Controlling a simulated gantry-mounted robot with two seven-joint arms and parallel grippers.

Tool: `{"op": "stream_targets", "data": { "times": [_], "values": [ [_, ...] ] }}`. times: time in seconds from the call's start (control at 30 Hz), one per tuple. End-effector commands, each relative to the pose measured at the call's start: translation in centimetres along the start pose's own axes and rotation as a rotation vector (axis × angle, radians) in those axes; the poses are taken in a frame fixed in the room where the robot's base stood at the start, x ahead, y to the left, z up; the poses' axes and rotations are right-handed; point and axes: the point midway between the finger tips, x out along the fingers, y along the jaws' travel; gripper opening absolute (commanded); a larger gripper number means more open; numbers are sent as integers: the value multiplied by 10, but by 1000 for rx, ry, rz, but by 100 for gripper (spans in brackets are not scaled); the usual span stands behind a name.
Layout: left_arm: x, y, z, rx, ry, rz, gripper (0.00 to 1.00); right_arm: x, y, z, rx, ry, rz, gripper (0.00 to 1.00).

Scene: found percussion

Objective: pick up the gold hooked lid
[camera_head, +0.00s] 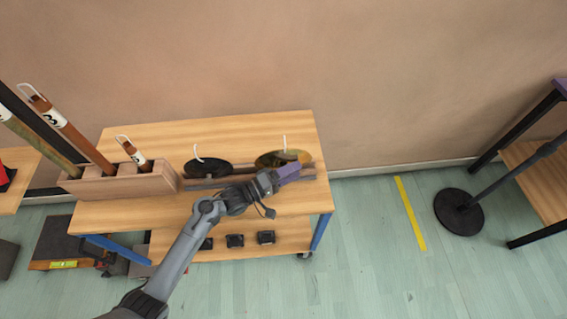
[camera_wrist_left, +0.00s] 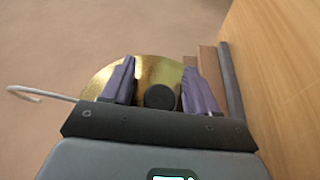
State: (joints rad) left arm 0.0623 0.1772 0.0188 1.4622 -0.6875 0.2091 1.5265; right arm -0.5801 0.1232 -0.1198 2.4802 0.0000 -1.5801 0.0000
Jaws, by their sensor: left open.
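The gold lid (camera_head: 267,160) sits at the right of the wooden rack on the bench, with a pale hook rising above it. My left gripper (camera_head: 291,172) has purple fingers and is just in front of the lid's right side. In the left wrist view the gold lid (camera_wrist_left: 150,68) shows behind and between the spread fingers of my left gripper (camera_wrist_left: 159,75). A dark round knob (camera_wrist_left: 160,97) lies between the fingers, which look apart from it. The pale hook (camera_wrist_left: 35,93) extends to the left there. My right gripper is not in view.
A black lid (camera_head: 207,169) with a pale hook sits left of the gold one. A wooden block (camera_head: 120,183) holding tubes stands at the bench's left end. Several small dark objects lie on the lower shelf. A wall rises behind the bench (camera_head: 230,126).

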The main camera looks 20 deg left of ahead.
Motion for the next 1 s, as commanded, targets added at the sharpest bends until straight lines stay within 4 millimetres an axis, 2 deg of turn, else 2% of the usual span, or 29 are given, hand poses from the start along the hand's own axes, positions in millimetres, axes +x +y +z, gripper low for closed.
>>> {"op": "stream_targets", "data": {
  "times": [0.1,0.4,0.5,0.83,1.0],
  "values": [
    [0,0,0,0,0,0,57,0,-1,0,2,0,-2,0],
    [0,0,0,0,0,0,11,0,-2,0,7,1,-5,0],
    [0,0,0,1,0,0,0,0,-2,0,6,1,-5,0],
    [0,3,0,2,0,3,0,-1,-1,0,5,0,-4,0],
    [0,11,0,2,0,3,0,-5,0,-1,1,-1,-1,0]
  ]
}}
